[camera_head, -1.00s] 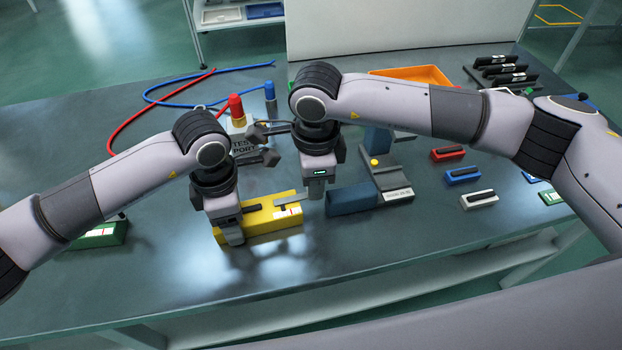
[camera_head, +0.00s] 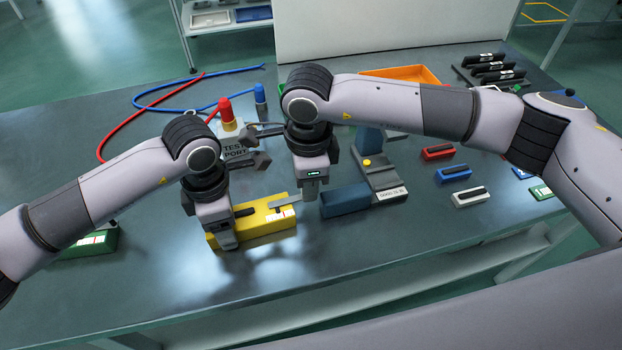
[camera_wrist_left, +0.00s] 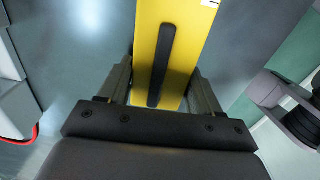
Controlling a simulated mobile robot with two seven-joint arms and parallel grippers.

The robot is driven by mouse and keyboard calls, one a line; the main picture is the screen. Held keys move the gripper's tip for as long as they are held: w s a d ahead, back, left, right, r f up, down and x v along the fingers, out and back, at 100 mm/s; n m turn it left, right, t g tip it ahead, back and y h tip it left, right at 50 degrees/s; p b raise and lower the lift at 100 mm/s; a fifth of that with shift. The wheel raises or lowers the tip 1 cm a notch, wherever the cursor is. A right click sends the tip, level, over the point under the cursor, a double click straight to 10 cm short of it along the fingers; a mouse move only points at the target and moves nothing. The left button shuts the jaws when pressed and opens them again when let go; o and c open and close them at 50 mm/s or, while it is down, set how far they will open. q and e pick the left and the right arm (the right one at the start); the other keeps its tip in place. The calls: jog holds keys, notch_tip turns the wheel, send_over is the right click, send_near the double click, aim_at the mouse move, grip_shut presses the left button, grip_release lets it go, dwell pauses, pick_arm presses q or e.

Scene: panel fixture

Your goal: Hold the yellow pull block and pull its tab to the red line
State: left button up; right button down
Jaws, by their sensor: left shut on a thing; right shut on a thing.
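The yellow pull block (camera_head: 265,232) lies on the table in the middle of the head view. My left gripper (camera_head: 228,243) is shut across its left end. The left wrist view shows the yellow block (camera_wrist_left: 188,48) between both fingers, with a black strip (camera_wrist_left: 162,65) along its top. The grey tab (camera_head: 284,213) is at the block's right end. My right gripper (camera_head: 309,195) is shut at the tab's outer end; its fingertips are small and partly hidden.
A blue-grey block (camera_head: 346,199) lies just right of my right gripper, beside a grey fixture with a yellow button (camera_head: 367,162). The test port (camera_head: 236,148) stands behind my left gripper. Small red, blue and white blocks lie farther right. The table front is clear.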

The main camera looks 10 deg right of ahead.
aim_at(300, 199)
jog(key=shift+a, duration=0.75)
jog(key=c, duration=0.9)
grip_release()
pick_arm(q)
jog(key=o, duration=1.4)
pick_arm(e)
notch_tip(300, 199, up, 12)
jog(key=shift+s, duration=0.35)
